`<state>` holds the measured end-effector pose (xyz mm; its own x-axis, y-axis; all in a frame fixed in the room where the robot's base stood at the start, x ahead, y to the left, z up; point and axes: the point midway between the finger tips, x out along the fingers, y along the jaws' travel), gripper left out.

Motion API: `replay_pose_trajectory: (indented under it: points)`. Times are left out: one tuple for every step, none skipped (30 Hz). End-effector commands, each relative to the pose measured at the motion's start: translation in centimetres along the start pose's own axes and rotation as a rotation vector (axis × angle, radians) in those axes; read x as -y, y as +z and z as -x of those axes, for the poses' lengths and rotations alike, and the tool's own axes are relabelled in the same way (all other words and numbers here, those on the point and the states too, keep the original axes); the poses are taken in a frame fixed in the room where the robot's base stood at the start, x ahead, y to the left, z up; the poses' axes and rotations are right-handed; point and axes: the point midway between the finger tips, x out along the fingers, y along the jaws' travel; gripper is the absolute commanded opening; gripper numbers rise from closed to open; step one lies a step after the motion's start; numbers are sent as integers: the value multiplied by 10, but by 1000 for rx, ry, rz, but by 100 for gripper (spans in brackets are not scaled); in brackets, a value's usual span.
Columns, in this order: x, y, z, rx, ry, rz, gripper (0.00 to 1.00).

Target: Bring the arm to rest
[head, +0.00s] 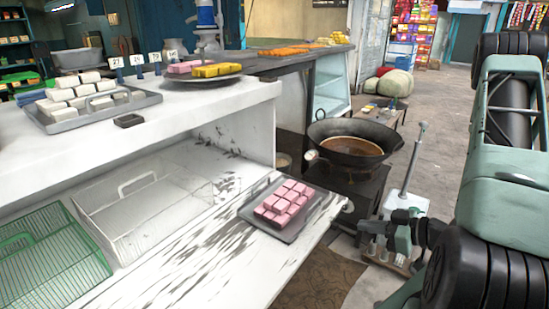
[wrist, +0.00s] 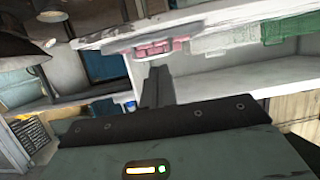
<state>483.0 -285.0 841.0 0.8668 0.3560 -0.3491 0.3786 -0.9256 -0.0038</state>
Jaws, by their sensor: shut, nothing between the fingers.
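My arm (head: 510,165) stands on the right side of the head view, green-grey with black joints. My gripper (head: 368,228) points left, just off the right end of the white counter (head: 325,215) and near the dark stove stand. In the wrist view, its black fingers (wrist: 157,87) are together with nothing held. The counter's exact distance from the fingertips cannot be told.
A tray of pink blocks (head: 285,208) sits near the counter's end. Wire baskets (head: 150,205) stand left. Open floor (head: 435,130) lies between the wok and my arm.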

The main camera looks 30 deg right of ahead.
Motion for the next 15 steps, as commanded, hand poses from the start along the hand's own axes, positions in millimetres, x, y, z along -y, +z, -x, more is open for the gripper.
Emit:
replay_pose_trajectory:
  points:
    - [0,0,0,0,0,0,0]
    - [0,0,0,0,0,0,0]
    - [0,-1,-1,4,-2,3,0]
    - [0,-2,-3,12,-5,8,0]
    - [-1,-3,-6,24,-8,16,0]
    - [-1,-5,-12,50,-18,31,0]
    - [-1,-7,-18,78,-25,44,0]
    - [-1,-10,-25,110,-32,61,0]
    - [0,-15,-36,159,-44,88,0]
    - [0,-19,-45,201,-51,109,0]
    - [1,-24,-54,246,-56,129,0]
    - [4,-31,-66,305,-60,156,0]
    - [7,-38,-75,348,-62,176,0]
    - [11,-44,-83,390,-62,192,0]
    - [17,-54,-93,443,-60,211,0]
